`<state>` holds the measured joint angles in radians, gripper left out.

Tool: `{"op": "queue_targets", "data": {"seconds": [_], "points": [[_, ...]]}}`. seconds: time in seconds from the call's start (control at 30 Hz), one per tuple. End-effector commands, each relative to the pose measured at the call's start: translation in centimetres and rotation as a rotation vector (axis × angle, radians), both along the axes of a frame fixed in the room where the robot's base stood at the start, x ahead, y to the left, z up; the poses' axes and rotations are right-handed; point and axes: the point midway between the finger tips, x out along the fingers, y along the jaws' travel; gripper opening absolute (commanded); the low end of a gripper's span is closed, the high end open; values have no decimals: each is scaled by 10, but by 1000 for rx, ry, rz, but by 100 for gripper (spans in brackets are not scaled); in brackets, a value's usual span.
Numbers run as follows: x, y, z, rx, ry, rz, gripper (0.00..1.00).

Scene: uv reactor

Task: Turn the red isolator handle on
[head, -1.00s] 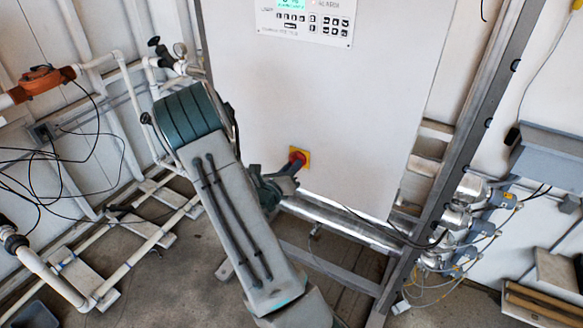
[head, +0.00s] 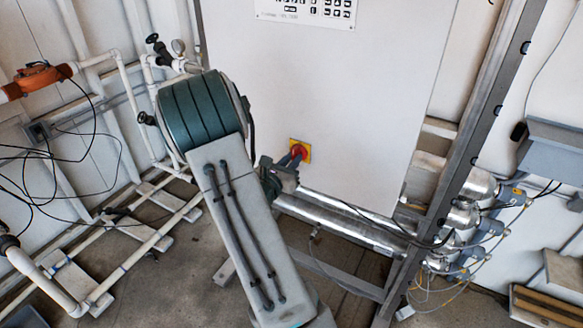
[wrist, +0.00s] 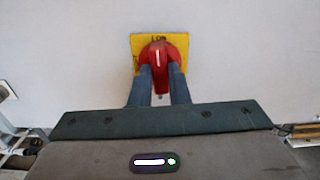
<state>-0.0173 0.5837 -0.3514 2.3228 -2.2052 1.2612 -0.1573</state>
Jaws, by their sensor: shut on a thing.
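The red isolator handle (wrist: 160,55) sits on a yellow square plate (wrist: 137,45) on the white cabinet front. In the wrist view the white mark on the handle stands nearly upright. My gripper (wrist: 160,75) comes from below and is shut on the handle, one finger on each side. In the head view the handle (head: 299,150) and yellow plate (head: 306,155) show near the cabinet's lower edge. My gripper (head: 295,160) reaches the handle there, and my arm hides part of the area to its left.
The white cabinet (head: 340,90) carries a button panel (head: 310,8) at its top. Silver pipes (head: 340,215) run below it. A steel frame post (head: 465,150) stands at right. White pipes and loose black cables (head: 50,155) lie at left.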

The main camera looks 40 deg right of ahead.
Motion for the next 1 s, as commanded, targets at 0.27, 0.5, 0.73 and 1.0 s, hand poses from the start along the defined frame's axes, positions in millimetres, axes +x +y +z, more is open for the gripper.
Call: {"op": "queue_targets", "data": {"seconds": [0.27, 0.5, 0.73, 1.0], "points": [[0, 1, -2, 31, -65, 1, 0], [0, 1, -1, 35, -72, 1, 0], [0, 1, -1, 34, -71, 1, 29], [0, 0, -1, 32, -72, 1, 37]]}}
